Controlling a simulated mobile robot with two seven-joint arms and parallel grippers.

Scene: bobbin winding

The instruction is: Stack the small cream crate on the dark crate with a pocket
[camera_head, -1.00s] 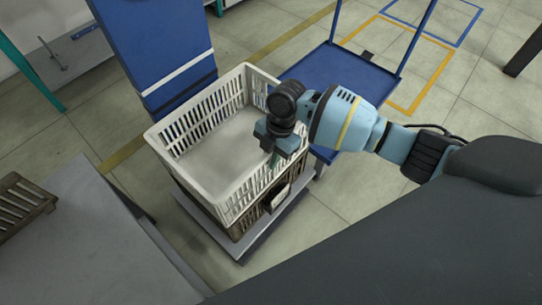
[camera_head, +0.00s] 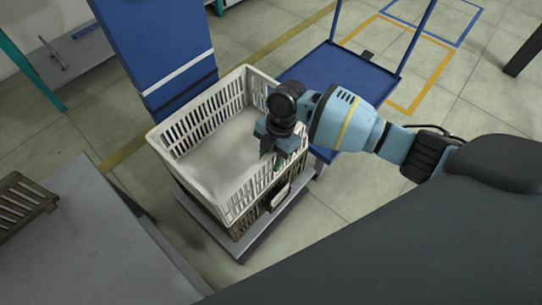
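The small cream crate (camera_head: 197,187) is open-topped, slatted and empty inside. It sits directly above the dark crate (camera_head: 237,231), roughly lined up with it. Whether it rests fully on the rim cannot be told. Only the dark crate's lower edge and its right side, with a pale label in a dark pocket (camera_head: 280,197), show below the cream crate. My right gripper (camera_head: 277,158) is at the cream crate's right wall, its fingers reaching down at the rim and seeming closed on that wall. The fingertips are partly hidden. My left gripper is not in view.
The dark crate stands on a low grey platform (camera_head: 247,246). A blue panel (camera_head: 160,45) rises behind it. A blue cart (camera_head: 345,72) stands behind my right arm. A grey table (camera_head: 85,240) with a brown slatted crate (camera_head: 22,205) is at left. Open floor lies at right.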

